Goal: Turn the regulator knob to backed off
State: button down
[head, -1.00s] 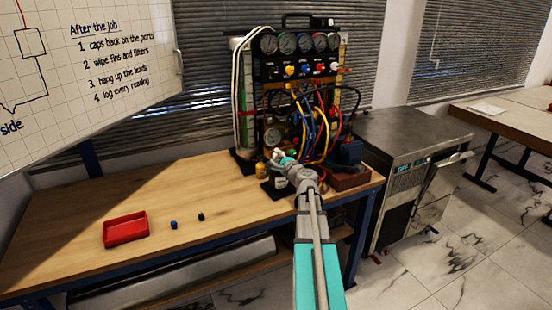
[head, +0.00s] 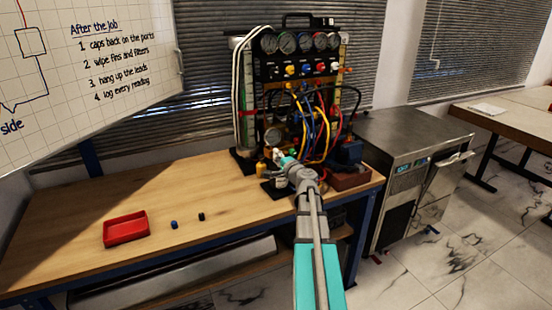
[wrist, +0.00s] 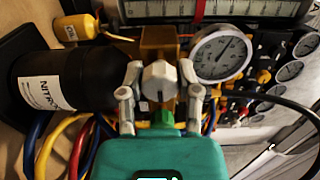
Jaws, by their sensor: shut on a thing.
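The regulator knob (wrist: 159,81) is a light grey, faceted knob in the middle of the wrist view, in front of a brass regulator body (wrist: 160,42). My gripper (wrist: 160,90) has one finger on each side of the knob and is shut on it. A round white gauge (wrist: 221,55) with a dark needle sits just right of the regulator.
A black bottle with a white label (wrist: 65,82) stands close left of my gripper in the wrist view. Coloured hoses (head: 318,125) hang on the rig. A red tray (head: 126,229) and two small caps (head: 174,225) lie on the clear left part of the bench.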

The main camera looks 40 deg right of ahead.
jog(key=shift+c, duration=1.5)
grip_release()
jog(key=s+a, duration=0.1)
jog(key=s, duration=1)
jog(key=shift+s+a, duration=0.35)
jog(key=shift+s, duration=0.05)
